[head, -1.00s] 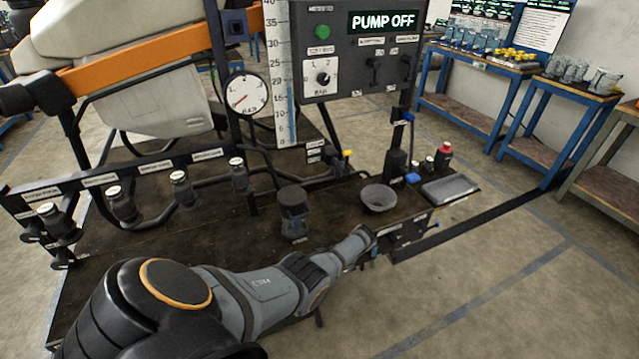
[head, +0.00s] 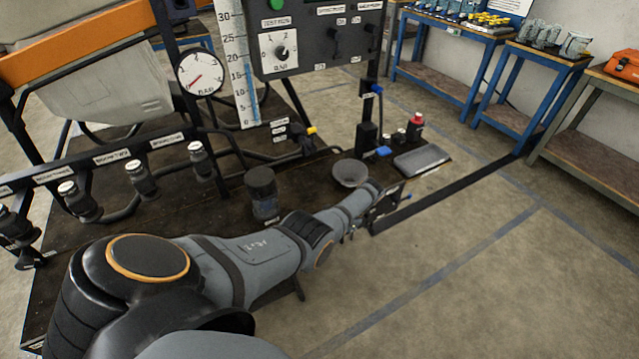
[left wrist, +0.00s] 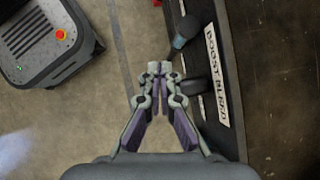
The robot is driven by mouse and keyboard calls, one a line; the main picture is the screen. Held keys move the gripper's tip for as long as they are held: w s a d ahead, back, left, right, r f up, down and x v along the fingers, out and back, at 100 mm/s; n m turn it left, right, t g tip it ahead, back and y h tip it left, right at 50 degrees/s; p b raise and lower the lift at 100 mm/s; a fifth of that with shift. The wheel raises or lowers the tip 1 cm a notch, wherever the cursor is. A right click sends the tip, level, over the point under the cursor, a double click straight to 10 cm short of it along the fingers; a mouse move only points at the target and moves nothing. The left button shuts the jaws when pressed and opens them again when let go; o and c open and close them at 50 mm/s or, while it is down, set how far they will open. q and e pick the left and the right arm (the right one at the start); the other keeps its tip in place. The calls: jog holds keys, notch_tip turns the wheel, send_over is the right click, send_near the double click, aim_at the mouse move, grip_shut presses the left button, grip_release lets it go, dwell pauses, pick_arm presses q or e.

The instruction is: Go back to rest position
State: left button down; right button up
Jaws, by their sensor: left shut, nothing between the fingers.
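My left arm comes in from the bottom left of the head view and reaches along the front of the dark bench (head: 215,222). Its far end is beside the grey funnel bowl (head: 349,173), by the bench's front right edge; the fingertips are not clear there. In the left wrist view my left gripper (left wrist: 154,68) is shut, its fingertips together with nothing between them. It is beside a black rail with a white label reading BOOST BLEED (left wrist: 217,78). A dark valve part (left wrist: 185,32) is close to the fingertips; whether they touch I cannot tell. My right gripper is in neither view.
A dark cylinder (head: 262,192) stands on the bench behind my arm. A red-capped bottle (head: 416,127) and a grey tray (head: 422,160) are at its right end. A gauge (head: 201,74) and control panel (head: 315,36) rise behind. Floor at the right is open.

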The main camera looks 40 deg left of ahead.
pick_arm(q)
jog(key=shift+w+d+r, duration=0.1)
jog(key=shift+r, duration=0.15)
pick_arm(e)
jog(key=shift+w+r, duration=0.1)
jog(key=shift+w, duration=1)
pick_arm(q)
jog(key=s+d+f+n+t+h+p, duration=0.25)
jog(key=s+f+p, duration=0.25)
jog(key=s+f, duration=1.45)
jog(key=s+d+f+n+t+p, duration=0.1)
jog(key=s+f+n+t, duration=0.1)
jog(key=s, duration=0.8)
jog(key=s+d+f+n+t+p, duration=0.1)
jog(key=s+f+t+p, duration=0.1)
jog(key=s, duration=0.8)
jog(key=shift+d+f+n+h, duration=0.15)
jog(key=shift+f+n+h, duration=0.15)
jog(key=shift+n+h, duration=0.05)
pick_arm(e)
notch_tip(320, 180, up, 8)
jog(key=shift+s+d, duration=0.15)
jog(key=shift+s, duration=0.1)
